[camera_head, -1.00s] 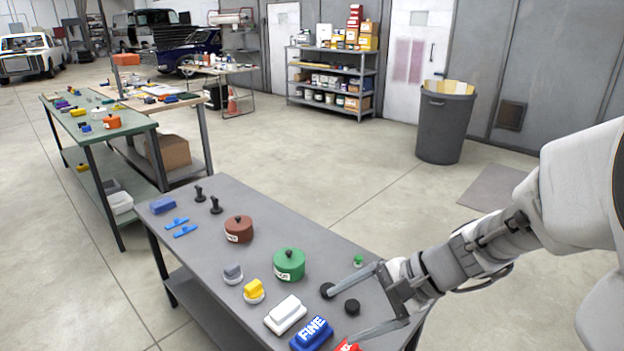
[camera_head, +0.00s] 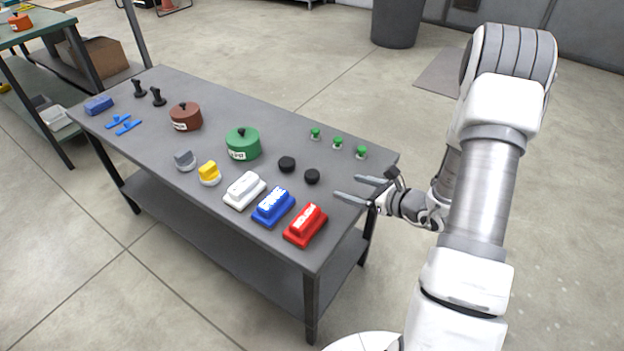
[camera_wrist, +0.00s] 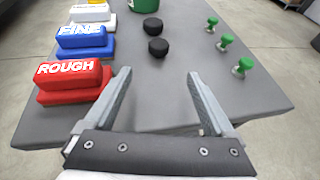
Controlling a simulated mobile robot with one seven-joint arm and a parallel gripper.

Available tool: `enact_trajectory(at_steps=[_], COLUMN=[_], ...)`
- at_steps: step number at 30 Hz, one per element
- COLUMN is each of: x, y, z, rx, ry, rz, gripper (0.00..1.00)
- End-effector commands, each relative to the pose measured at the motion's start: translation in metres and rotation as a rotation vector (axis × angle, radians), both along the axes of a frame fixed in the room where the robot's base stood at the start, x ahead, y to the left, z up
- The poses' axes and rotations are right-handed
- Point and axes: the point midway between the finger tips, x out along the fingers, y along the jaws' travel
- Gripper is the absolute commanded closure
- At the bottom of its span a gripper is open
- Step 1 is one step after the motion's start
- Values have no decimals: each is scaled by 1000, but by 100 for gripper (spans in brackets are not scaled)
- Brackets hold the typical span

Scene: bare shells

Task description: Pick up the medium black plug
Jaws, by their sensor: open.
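Two round black plugs lie on the grey table near its right end: one farther left (camera_head: 286,164) and one closer to my gripper (camera_head: 312,176). They look alike in size, so I cannot tell which is the medium one. In the wrist view the nearer plug (camera_wrist: 158,47) lies ahead, between the lines of my fingers, with the other plug (camera_wrist: 152,25) just behind it. My gripper (camera_head: 347,188) is open and empty at the table's right end, short of the plugs. Its spread fingers (camera_wrist: 158,75) also show in the wrist view.
Red (camera_head: 305,226), blue (camera_head: 273,207) and white (camera_head: 244,190) blocks line the front edge, left of my fingers in the wrist view. Three small green pieces (camera_head: 338,142) stand on the far side. A green lidded pot (camera_head: 243,144) stands beyond the plugs. Bare tabletop (camera_wrist: 165,100) surrounds the fingers.

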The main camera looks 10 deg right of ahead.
Motion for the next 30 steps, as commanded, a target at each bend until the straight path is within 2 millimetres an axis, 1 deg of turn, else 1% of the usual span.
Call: enact_trajectory(at_steps=[1,6,12,15,20,26,30], x=[8,37,66,74,82,105,116], y=[8,28,46,52,56,74,81], z=[-6,-21,-34,-37,-40,-47,-52], rx=[0,0,-1,-1,-1,-1,-2], ry=[-1,0,-1,0,-1,-2,-2], rz=[7,7,6,6,5,7,7], gripper=[11,11,11,11,11,11,11])
